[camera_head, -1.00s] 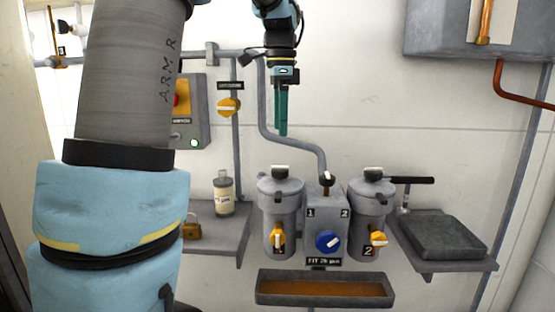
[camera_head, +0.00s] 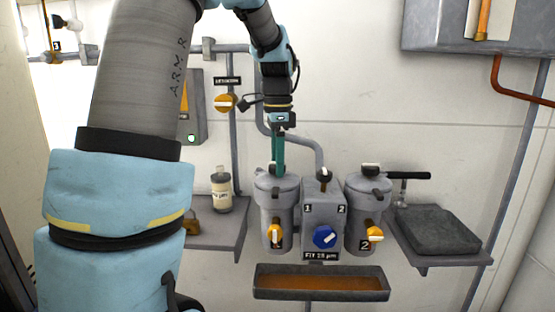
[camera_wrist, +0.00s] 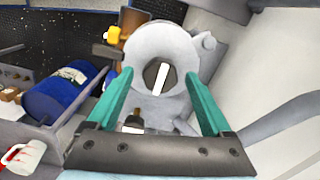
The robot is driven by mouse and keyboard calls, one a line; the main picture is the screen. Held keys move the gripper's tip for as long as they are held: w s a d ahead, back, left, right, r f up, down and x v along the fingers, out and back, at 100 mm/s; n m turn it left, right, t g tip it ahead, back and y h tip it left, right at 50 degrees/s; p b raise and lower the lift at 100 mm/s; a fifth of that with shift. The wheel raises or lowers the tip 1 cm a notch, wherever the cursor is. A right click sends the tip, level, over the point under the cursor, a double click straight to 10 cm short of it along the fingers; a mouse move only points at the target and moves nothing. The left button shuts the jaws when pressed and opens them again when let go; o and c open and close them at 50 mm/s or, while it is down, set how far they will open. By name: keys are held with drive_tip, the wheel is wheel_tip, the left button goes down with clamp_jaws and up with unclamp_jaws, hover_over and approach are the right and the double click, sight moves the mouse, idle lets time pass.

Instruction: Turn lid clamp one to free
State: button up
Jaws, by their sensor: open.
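Filter canister one (camera_head: 277,215) is the left of two grey canisters on the wall. Lid clamp one shows in the wrist view as a dark round knob with a white bar (camera_wrist: 158,77) at the middle of the pale lid (camera_wrist: 150,48). In the head view my fingers largely hide this clamp. My gripper (camera_head: 277,171) points down at the lid's top. In the wrist view its teal fingers (camera_wrist: 158,88) are open, one on each side of the clamp, with gaps beside it. I cannot tell how deep the fingertips reach around it.
Canister two (camera_head: 363,215) with its own lid clamp (camera_head: 371,169) stands right, past the block with the blue knob (camera_head: 324,237). A grey pipe (camera_head: 319,150) runs close behind my gripper. A tray (camera_head: 320,294) hangs below. A bottle (camera_head: 221,192) stands on the left shelf.

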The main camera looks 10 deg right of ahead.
drive_tip(key=shift+c, duration=0.3)
clamp_jaws()
idle(0.3)
drive_tip(key=shift+n, duration=0.3)
drive_tip(key=n+p, duration=0.2)
drive_tip(key=n, duration=0.1)
drive_tip(key=shift+r+n, duration=0.15)
drive_tip(key=shift+n, duration=0.25)
drive_tip(key=n+p, duration=0.1)
drive_tip(key=n, duration=0.3)
drive_tip(key=shift+p, duration=0.3)
drive_tip(key=n+p, duration=0.1)
drive_tip(key=n, duration=0.4)
drive_tip(key=shift+p, duration=0.3)
drive_tip(key=shift+n+p, duration=0.7)
drive_tip(key=shift+n, duration=1.5)
